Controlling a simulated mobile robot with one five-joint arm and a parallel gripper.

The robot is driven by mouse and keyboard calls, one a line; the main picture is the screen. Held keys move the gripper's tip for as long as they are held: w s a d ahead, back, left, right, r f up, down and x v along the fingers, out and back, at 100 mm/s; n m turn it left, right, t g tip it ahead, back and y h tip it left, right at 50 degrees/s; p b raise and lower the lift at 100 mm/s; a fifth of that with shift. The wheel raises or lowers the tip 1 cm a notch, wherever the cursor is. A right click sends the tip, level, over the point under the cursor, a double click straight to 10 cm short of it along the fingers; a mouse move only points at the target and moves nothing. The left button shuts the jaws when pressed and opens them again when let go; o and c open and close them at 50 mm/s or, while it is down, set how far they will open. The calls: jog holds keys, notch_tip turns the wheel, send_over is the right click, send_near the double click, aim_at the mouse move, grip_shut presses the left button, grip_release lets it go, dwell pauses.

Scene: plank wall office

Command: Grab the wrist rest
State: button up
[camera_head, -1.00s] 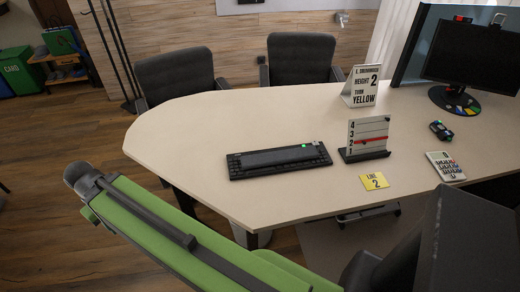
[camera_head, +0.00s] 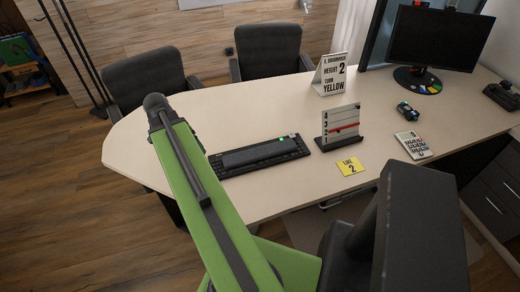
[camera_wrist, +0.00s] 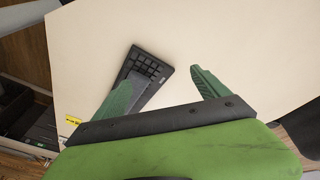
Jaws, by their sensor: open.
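The wrist rest (camera_head: 252,156) is a long dark grey bar lying along the black keyboard (camera_head: 300,146) on the desk. In the wrist view the keyboard (camera_wrist: 158,66) shows beyond and between my fingers, with the wrist rest (camera_wrist: 137,82) as a grey strip along it, partly hidden by the left finger. My gripper (camera_wrist: 165,72) has two green fingers spread wide, with nothing held between them. The left finger overlaps the keyboard in the picture; the right finger is over bare desk. I cannot tell the height above the desk. In the head view my gripper cannot be made out.
The desk (camera_head: 180,125) has a yellow card (camera_head: 350,166), a numbered stand (camera_head: 341,122), a white sign (camera_head: 331,75), a calculator (camera_head: 412,145), a small dark device (camera_head: 407,110) and a monitor (camera_head: 435,40). Two chairs (camera_head: 268,50) stand behind. The desk left of the keyboard is clear.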

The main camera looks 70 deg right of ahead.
jog(key=s+d+r+m+g+p, duration=0.1)
jog(key=s+d+r+m, duration=0.1)
jog(key=s+d+m, duration=0.45)
jog(key=s+d+r+m+g+p, duration=0.1)
jog(key=s+d+r+m, duration=0.15)
jog(key=s+d, duration=0.55)
jog(key=b, duration=1.2)
send_over(260, 152)
jog(key=w+a, duration=0.2)
jog(key=f, duration=1.2)
jog(key=shift+d+f, duration=0.15)
jog(key=shift+d, duration=0.1)
jog(key=b+x, duration=0.4)
jog(key=x, duration=0.1)
jog(key=shift+d+f+b, duration=0.1)
jog(key=shift+f+b, duration=0.05)
jog(key=shift+b, duration=0.2)
jog(key=shift+s+r, duration=0.1)
jog(key=shift+r, duration=0.1)
jog(key=c, duration=1.7)
